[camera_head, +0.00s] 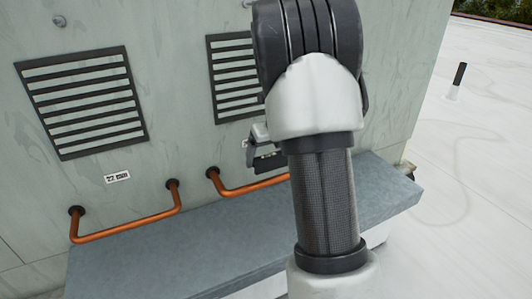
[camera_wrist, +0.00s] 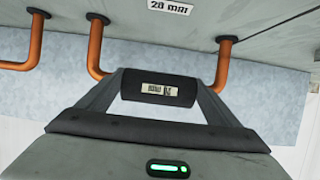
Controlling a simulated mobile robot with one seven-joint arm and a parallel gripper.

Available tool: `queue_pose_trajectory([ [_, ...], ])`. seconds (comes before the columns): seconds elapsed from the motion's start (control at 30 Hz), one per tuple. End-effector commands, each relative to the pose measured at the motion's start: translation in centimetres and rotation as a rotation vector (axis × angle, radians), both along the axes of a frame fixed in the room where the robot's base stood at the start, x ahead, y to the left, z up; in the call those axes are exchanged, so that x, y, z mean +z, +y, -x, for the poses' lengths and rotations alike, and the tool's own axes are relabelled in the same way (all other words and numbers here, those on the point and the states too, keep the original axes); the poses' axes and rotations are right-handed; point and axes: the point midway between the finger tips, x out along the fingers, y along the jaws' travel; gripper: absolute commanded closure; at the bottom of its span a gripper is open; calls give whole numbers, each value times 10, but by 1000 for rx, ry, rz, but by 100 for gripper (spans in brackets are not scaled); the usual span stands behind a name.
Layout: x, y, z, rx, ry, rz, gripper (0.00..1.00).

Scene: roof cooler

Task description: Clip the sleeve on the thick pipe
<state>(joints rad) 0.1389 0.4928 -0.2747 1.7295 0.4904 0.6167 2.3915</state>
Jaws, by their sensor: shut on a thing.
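My gripper (camera_wrist: 159,88) is shut on a short dark sleeve (camera_wrist: 150,91), which spans between its two fingers. The sleeve has a small pale label, too small to read surely. In the wrist view, a copper pipe (camera_wrist: 223,66) under a "28 mm" label has both wall ends showing; its outer run is hidden behind the sleeve and fingers. I cannot tell whether the sleeve touches it. In the head view, this pipe (camera_head: 226,190) is partly hidden by my arm, and my gripper (camera_head: 262,145) with the dark sleeve (camera_head: 268,162) appears above it.
A second copper pipe (camera_head: 125,227), under a "22 mm" label (camera_head: 117,177), stands to the left on the same grey-green cabinet wall (camera_head: 180,100). A blue-grey ledge (camera_head: 130,268) runs below both pipes. Two vent grilles (camera_head: 82,103) are higher up. White roof (camera_head: 470,190) is open at right.

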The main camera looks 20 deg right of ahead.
Motion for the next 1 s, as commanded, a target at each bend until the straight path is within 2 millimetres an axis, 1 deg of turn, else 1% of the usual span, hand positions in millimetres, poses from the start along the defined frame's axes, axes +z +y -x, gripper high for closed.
queue_pose_trajectory([
  [0.3,-26,0,0,1,1,-1,39],
  [0.5,-38,0,0,0,0,0,39],
  [0.63,-41,0,0,1,0,0,39],
  [1.0,-40,0,0,1,0,0,39],
])
